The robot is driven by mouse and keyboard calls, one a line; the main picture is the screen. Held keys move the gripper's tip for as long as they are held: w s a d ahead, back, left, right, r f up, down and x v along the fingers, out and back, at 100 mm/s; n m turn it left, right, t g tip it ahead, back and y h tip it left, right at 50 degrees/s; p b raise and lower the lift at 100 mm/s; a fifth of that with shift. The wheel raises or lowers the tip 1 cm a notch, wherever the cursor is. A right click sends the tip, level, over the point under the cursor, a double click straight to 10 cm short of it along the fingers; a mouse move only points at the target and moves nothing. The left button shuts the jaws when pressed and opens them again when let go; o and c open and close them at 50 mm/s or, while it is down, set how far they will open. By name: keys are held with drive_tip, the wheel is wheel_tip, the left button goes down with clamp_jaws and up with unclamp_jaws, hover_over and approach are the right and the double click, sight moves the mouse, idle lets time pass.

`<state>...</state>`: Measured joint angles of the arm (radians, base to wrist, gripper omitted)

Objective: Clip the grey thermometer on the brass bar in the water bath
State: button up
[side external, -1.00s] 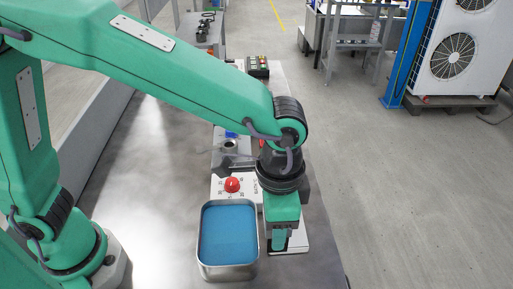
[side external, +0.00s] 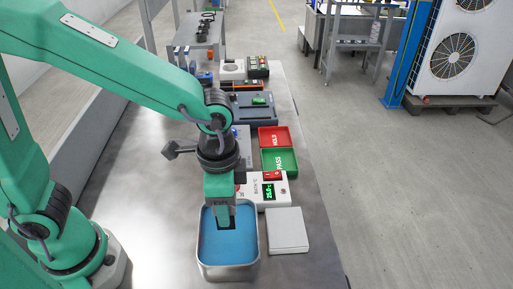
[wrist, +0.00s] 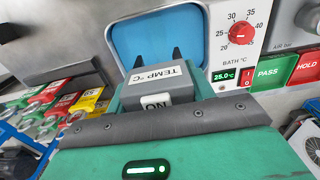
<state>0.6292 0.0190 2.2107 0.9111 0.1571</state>
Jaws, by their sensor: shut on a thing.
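The grey thermometer (wrist: 160,80) is in my gripper in the wrist view, its "TEMP °C" label and white ON button facing the camera. My gripper (side external: 226,224) is shut on it and is over the water bath in the side view. The water bath (side external: 229,272) is a metal tank of blue water, and its blue inside (wrist: 158,38) also shows beyond the thermometer. I cannot make out the brass bar in either view. I cannot tell whether the thermometer touches the bath.
A white control panel (side external: 248,189) with a 25.0 °C display stands behind the bath; its red dial (wrist: 241,33) shows in the wrist view. A white pad (side external: 288,231) lies bare right of the bath. Green PASS (side external: 279,161) and red HOLD (side external: 275,138) trays are farther back.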

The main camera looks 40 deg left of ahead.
sight(228, 234)
drive_tip(key=shift+f, duration=0.1)
drive_tip(key=shift+f, duration=5)
drive_tip(key=shift+f, duration=0.15)
drive_tip(key=o, duration=1.2)
drive_tip(key=shift+r, duration=3.95)
